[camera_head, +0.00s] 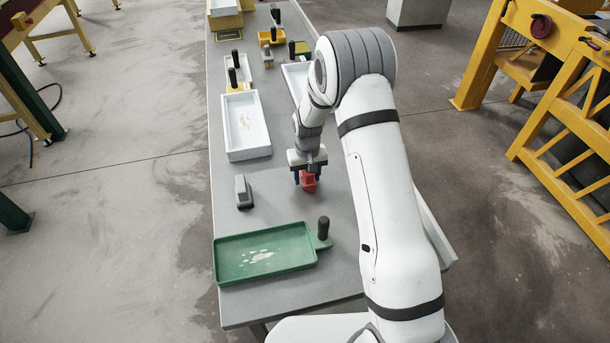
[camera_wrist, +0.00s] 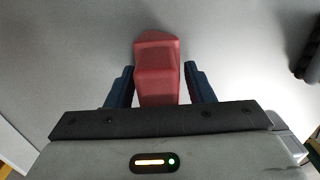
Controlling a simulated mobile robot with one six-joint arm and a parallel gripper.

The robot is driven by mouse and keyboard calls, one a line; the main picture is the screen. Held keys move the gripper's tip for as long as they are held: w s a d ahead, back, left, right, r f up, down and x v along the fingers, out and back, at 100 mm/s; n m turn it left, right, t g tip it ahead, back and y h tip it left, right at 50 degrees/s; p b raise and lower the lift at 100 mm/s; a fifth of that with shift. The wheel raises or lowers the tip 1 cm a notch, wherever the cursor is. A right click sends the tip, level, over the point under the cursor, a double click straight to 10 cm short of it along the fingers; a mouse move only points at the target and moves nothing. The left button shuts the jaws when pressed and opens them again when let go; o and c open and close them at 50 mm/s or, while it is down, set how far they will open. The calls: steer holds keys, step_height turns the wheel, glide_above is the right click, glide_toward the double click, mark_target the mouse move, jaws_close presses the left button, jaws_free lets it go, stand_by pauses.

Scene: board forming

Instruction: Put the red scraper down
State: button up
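The red scraper (camera_head: 309,183) is at the grey table top, right below my gripper (camera_head: 308,177) in the head view. In the wrist view the red scraper (camera_wrist: 157,70) lies between the two blue fingers of my gripper (camera_wrist: 160,82). Narrow gaps show between the scraper and the fingers on both sides, so the fingers look open around it. Its lower end is hidden behind the gripper body. I cannot tell for certain whether its underside touches the table.
A grey scraper-like block (camera_head: 243,192) stands to the left on the table (camera_head: 285,205). A green tray (camera_head: 235,262) with a dark handle lies in front. A white tray (camera_head: 234,130) and several small tools are farther back. The table around the red scraper is clear.

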steer(key=shift+o, duration=0.8)
